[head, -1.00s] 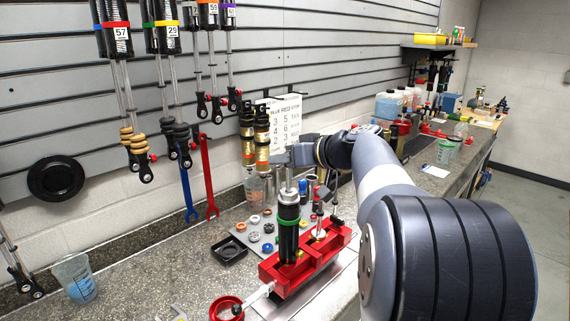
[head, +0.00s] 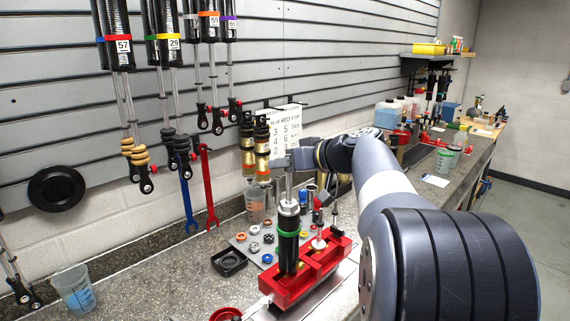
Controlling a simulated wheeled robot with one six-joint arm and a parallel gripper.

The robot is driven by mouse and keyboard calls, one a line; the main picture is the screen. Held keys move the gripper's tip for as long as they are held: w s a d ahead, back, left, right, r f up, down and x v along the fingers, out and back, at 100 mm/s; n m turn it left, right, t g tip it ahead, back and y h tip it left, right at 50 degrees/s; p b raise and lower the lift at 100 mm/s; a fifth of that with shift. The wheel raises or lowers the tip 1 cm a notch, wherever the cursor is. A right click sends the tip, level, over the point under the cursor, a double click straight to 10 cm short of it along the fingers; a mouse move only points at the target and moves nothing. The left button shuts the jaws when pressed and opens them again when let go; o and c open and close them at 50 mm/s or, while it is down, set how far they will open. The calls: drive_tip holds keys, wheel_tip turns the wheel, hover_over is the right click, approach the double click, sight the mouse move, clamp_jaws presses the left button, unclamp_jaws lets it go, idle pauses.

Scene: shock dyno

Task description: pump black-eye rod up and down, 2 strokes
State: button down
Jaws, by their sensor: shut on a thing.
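A black shock body with a green band (head: 288,235) stands upright, its lower end in a red vise (head: 318,262) on the bench. A bright metal rod (head: 289,187) rises from its top. My gripper (head: 290,162) is at the rod's upper end, above the body, and is shut on the rod's end. The black eye itself is hidden by the jaws or too small to make out. A stretch of bare rod shows between my gripper and the body's top.
Gold-bodied shocks (head: 262,148) stand close behind my gripper, by a number chart (head: 286,130). More shocks hang on the slatted wall at left. A grey mat with small coloured parts (head: 241,241), a black tray (head: 229,262) and a measuring cup (head: 74,289) are on the bench.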

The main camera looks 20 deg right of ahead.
sight(289, 204)
drive_tip(key=shift+f+b, duration=2.9)
drive_tip(key=shift+b, duration=0.4)
drive_tip(key=shift+r, duration=0.2)
wheel_tip(289, 204, up, 6)
drive_tip(key=p, duration=0.3)
drive_tip(key=shift+f, duration=0.1)
wheel_tip(289, 204, down, 6)
drive_tip(key=b, duration=0.6)
drive_tip(key=shift+f, duration=0.1)
